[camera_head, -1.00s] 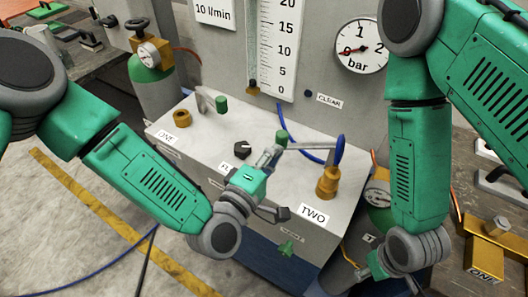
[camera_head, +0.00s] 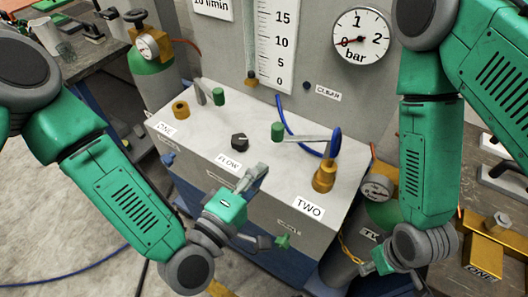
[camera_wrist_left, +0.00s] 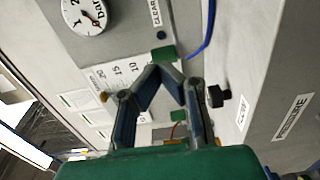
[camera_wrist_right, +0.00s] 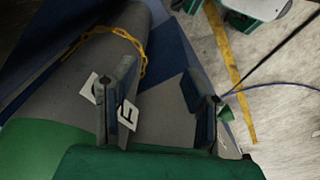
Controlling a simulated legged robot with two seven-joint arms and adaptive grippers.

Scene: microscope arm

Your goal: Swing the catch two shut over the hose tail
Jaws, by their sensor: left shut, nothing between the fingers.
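Catch two is a grey bar with a green knob (camera_head: 277,131) at its left end. Its right end meets the blue hose tail (camera_head: 335,143) in the head view; I cannot tell whether they touch. The hose tail stands above the brass fitting (camera_head: 324,178) by the TWO label. My left gripper (camera_head: 260,171) is shut and empty, in front of the box, below and left of the knob and apart from it. In the left wrist view its fingertips (camera_wrist_left: 163,69) come together. My right gripper (camera_head: 372,264) is low at the right; the right wrist view shows its fingers (camera_wrist_right: 160,98) apart and empty.
The white-topped box also carries a brass fitting ONE (camera_head: 180,109), another green knob (camera_head: 218,97) and a black flow knob (camera_head: 239,141). A gauge panel rises behind it. A cylinder with a yellow chain (camera_wrist_right: 140,45) stands near my right gripper.

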